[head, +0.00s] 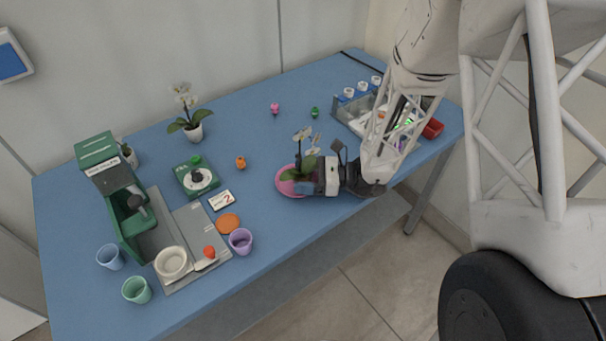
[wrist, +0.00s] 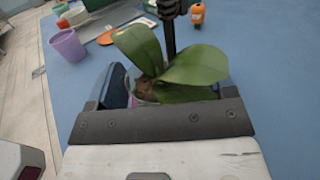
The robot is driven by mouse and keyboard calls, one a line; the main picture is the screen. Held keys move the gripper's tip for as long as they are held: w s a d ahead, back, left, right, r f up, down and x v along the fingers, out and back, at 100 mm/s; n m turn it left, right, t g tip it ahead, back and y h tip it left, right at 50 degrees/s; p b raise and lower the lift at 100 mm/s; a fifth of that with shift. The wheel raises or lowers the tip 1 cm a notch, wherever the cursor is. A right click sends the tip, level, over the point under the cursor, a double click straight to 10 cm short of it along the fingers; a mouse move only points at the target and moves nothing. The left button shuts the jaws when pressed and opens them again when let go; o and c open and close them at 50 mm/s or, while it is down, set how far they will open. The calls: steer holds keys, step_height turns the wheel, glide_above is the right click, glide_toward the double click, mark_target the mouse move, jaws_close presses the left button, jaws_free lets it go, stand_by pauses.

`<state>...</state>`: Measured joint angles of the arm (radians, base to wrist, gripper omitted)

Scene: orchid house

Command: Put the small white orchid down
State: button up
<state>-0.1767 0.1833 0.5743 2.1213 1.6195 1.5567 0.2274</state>
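A small white orchid (head: 304,135) with green leaves stands upright in front of my gripper (head: 300,187), over the pink saucer (head: 280,188). In the wrist view, the orchid's leaves (wrist: 196,67) spread over its pot, which sits between my fingers (wrist: 170,98). The left finger lies against the pot; a leaf covers the right side. My gripper appears shut on the pot. The pot's base is hidden, so I cannot tell whether it touches the saucer. Another white orchid (head: 194,131) in a white pot stands farther back left.
A purple cup (head: 241,241), an orange disc (head: 228,223) and a numbered card (head: 220,200) lie left of the saucer. An orange figure (head: 240,162) is behind them. A rack (head: 350,113) stands at right.

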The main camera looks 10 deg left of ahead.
steer(key=shift+o, duration=0.9)
steer(key=shift+r, duration=0.15)
steer(key=shift+w+d, duration=0.25)
steer(key=shift+d, duration=1.75)
steer(key=shift+w+d, duration=0.25)
steer(key=shift+d, duration=1.7)
steer(key=shift+w+d, duration=0.25)
steer(key=shift+d, duration=1.75)
